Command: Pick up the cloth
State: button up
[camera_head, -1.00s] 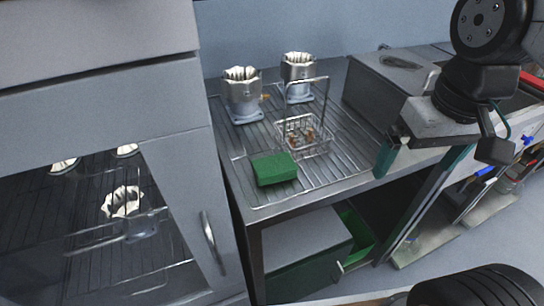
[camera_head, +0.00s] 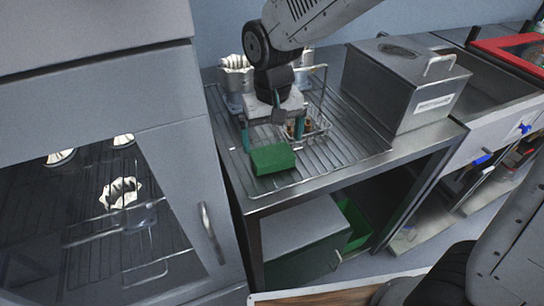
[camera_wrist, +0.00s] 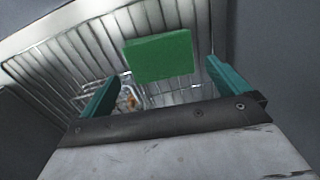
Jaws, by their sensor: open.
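The cloth appears as a flat green block (camera_head: 273,159) lying on the wire rack at the front of the steel bench. My gripper (camera_head: 274,143) is above and just behind it, pointing down, with its two teal fingers spread apart and nothing between them. In the wrist view the green cloth (camera_wrist: 160,55) lies beyond the open fingers (camera_wrist: 160,80), roughly between their lines. I cannot tell how much height separates the fingers from it.
A wire basket (camera_head: 318,128) with small brown parts stands just behind the cloth. A machined housing (camera_head: 235,80) stands at the back left. A lidded steel box (camera_head: 400,95) is on the right. A cabinet (camera_head: 100,180) stands close on the left.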

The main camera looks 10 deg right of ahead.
aim_at(272, 153)
notch_tip(272, 153, down, 5)
jog(key=shift+w+f, duration=0.15)
jog(key=shift+f, duration=0.05)
jog(key=c, duration=0.7)
jog(key=shift+r, duration=0.1)
jog(key=shift+r, duration=0.45)
jog(key=r, duration=0.1)
jog(key=s+r, duration=0.1)
jog(key=shift+d+r, duration=0.35)
jog(key=s+d, duration=0.3)
jog(key=s+d+r, duration=0.1)
jog(key=s+d, duration=0.2)
jog(key=s, duration=0.1)
jog(key=s+d, duration=0.3)
jog(key=s, duration=0.1)
jog(key=shift+s+d+r, duration=0.15)
jog(key=shift+d, duration=0.1)
jog(key=shift+o, duration=0.2)
